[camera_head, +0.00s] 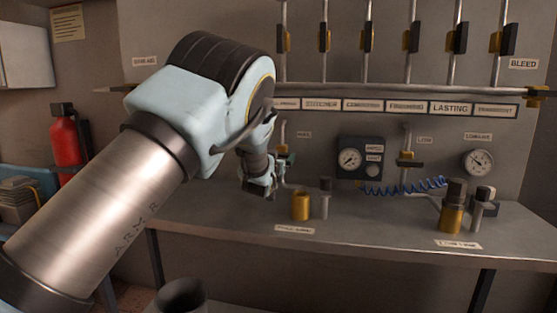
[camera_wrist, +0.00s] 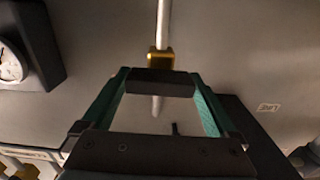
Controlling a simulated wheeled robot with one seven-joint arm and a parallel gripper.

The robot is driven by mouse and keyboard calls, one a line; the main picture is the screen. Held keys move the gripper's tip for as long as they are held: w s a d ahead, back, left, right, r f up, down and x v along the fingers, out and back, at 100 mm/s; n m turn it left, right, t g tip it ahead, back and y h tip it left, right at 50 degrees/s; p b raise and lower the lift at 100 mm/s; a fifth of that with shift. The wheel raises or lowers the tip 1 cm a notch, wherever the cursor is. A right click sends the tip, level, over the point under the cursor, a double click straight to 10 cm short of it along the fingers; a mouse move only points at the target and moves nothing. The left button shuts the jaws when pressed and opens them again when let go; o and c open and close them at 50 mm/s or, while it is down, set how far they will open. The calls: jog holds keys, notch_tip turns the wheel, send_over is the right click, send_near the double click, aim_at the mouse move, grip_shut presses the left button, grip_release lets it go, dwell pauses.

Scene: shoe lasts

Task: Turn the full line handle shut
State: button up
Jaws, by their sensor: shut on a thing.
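The full line valve has a brass body (camera_wrist: 160,62) on a thin pipe, seen in the wrist view. Its dark handle (camera_wrist: 160,83) lies crosswise to the pipe there. My gripper (camera_wrist: 160,86) has its two green fingers on the ends of this handle, shut on it. In the head view my gripper (camera_head: 284,160) is at the wall under the label row, and it and my arm hide most of the handle. A brass cylinder (camera_head: 301,206) stands on the bench just right of my gripper, above a label partly legible as full line.
A similar valve with a dark crosswise handle (camera_head: 410,165) is to the right. A gauge box (camera_head: 362,158) and a blue coiled hose (camera_head: 400,188) lie between. Several upright-handled valves (camera_head: 367,37) line the upper wall. The bench front (camera_head: 365,235) is clear.

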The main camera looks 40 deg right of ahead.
jog(key=o, duration=1)
jog(key=shift+a, duration=0.1)
jog(key=b+v, duration=0.2)
jog(key=v, duration=0.8)
jog(key=shift+s+a+b, duration=0.2)
jog(key=shift+a+b, duration=0.05)
jog(key=shift+b, duration=0.05)
